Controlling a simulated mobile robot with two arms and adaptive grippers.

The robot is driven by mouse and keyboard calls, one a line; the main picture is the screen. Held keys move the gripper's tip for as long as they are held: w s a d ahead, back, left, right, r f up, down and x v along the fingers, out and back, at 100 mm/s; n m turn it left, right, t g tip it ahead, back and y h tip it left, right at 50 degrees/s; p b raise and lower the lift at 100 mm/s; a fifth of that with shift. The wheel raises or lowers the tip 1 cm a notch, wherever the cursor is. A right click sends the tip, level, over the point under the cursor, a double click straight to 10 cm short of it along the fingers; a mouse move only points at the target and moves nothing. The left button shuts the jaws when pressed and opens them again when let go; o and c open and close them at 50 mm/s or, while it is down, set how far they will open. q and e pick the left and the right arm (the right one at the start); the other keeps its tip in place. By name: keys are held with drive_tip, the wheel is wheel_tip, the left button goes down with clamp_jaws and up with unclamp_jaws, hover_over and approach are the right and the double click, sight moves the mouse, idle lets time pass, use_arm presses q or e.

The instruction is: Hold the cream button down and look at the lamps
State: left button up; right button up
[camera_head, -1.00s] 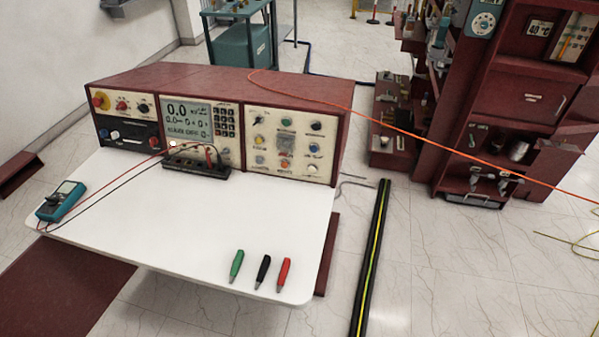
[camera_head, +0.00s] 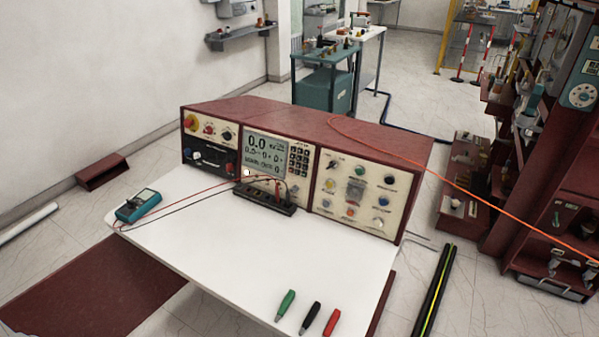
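The maroon test console (camera_head: 300,125) stands at the back of a white worktop. Its right-hand panel (camera_head: 342,212) carries several small round coloured buttons or lamps around a grey square. A pale, cream-looking round part (camera_head: 378,222) sits at the panel's lower right; I cannot tell for sure that it is the cream button. A green round part (camera_head: 360,170) is at the top middle and an orange one (camera_head: 351,212) at the bottom middle. Whether any lamp is lit cannot be told at this size. The display (camera_head: 265,152) reads 0.0 at the top. Neither gripper is in view.
On the white worktop (camera_head: 220,245) lie a teal multimeter (camera_head: 137,205) with leads, a black terminal block (camera_head: 265,197), and green (camera_head: 286,304), black (camera_head: 311,318) and red (camera_head: 332,323) clips. An orange cable (camera_head: 470,192) runs right from the console. A black-yellow floor strip (camera_head: 432,298) lies right.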

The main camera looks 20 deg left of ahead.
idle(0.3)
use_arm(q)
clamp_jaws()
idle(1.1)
